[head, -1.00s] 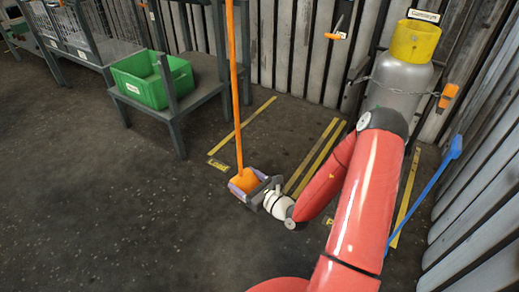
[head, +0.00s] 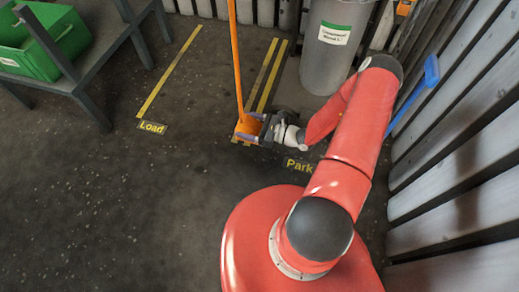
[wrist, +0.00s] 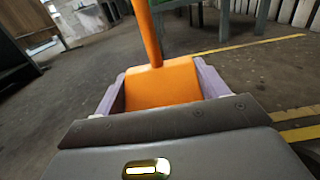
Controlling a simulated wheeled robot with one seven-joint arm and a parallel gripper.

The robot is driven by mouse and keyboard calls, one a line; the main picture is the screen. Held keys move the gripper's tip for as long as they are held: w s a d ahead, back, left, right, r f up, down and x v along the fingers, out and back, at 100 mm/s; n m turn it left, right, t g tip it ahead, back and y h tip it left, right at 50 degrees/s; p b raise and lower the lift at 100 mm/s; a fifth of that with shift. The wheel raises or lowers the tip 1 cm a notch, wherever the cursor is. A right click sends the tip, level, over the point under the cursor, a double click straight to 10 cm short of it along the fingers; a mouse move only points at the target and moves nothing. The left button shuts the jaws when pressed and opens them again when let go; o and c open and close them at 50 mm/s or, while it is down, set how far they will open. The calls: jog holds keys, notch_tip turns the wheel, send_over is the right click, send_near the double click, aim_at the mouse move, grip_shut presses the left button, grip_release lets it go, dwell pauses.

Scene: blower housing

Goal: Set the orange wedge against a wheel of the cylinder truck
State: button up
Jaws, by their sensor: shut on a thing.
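The orange wedge (head: 247,126), with a long upright orange handle (head: 235,55), is between the fingers of my gripper (head: 250,130) near the floor. In the wrist view the wedge (wrist: 160,84) fills the gap between the pale purple fingers of my gripper (wrist: 160,92), which is shut on it. The grey cylinder (head: 332,45) with a green-and-white label stands behind and right of the gripper. A dark shape, perhaps a truck wheel (head: 284,112), shows just behind the gripper, partly hidden. I cannot tell whether the wedge touches a wheel or the floor.
Yellow floor lines marked Load (head: 152,127) and Park (head: 299,165) lie around the gripper. A green crate (head: 45,40) sits on a grey stand at left. A blue-handled tool (head: 412,92) leans by the slatted right wall (head: 455,140). Floor left of the gripper is clear.

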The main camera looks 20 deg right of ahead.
notch_tip(320, 180, down, 20)
jog(key=b, duration=0.4)
jog(key=shift+r, duration=0.1)
jog(key=shift+f, duration=0.25)
jog(key=o, duration=1.5)
jog(key=shift+r, duration=0.1)
jog(key=shift+c, duration=0.2)
jog(key=shift+r, duration=0.15)
jog(key=v, duration=0.7)
jog(key=shift+s+d, duration=0.15)
jog(key=shift+d, duration=0.1)
